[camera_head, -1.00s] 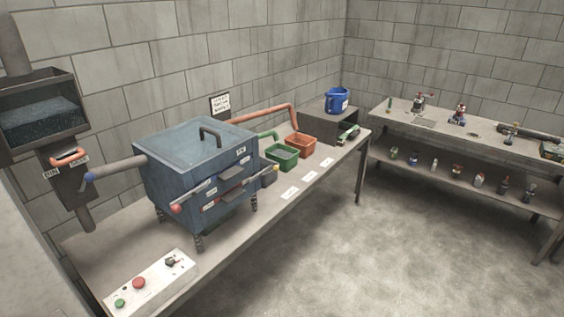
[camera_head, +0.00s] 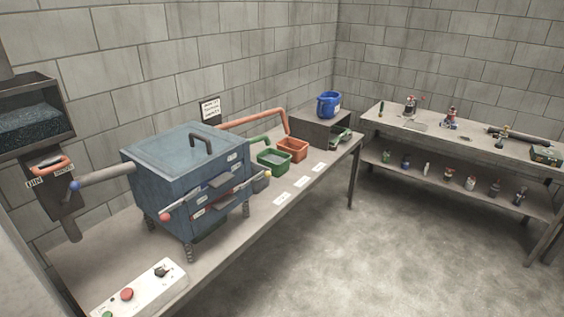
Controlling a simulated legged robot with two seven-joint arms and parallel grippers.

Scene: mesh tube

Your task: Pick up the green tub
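The green tub (camera_head: 274,161) is a small open-topped rectangular container on the long table, right of the blue machine. A green pipe ends just above it. Its lower left side is close to a smaller grey tub (camera_head: 260,183). Its contents look grey, but I cannot tell what they are. Neither of my grippers shows in the head view.
An orange tub (camera_head: 292,149) stands just behind the green one. The blue sieve machine (camera_head: 188,180) with protruding handles blocks the left. A blue jug (camera_head: 329,104) sits on a grey box. A second workbench (camera_head: 480,148) is at the right; open floor (camera_head: 330,255) lies in front.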

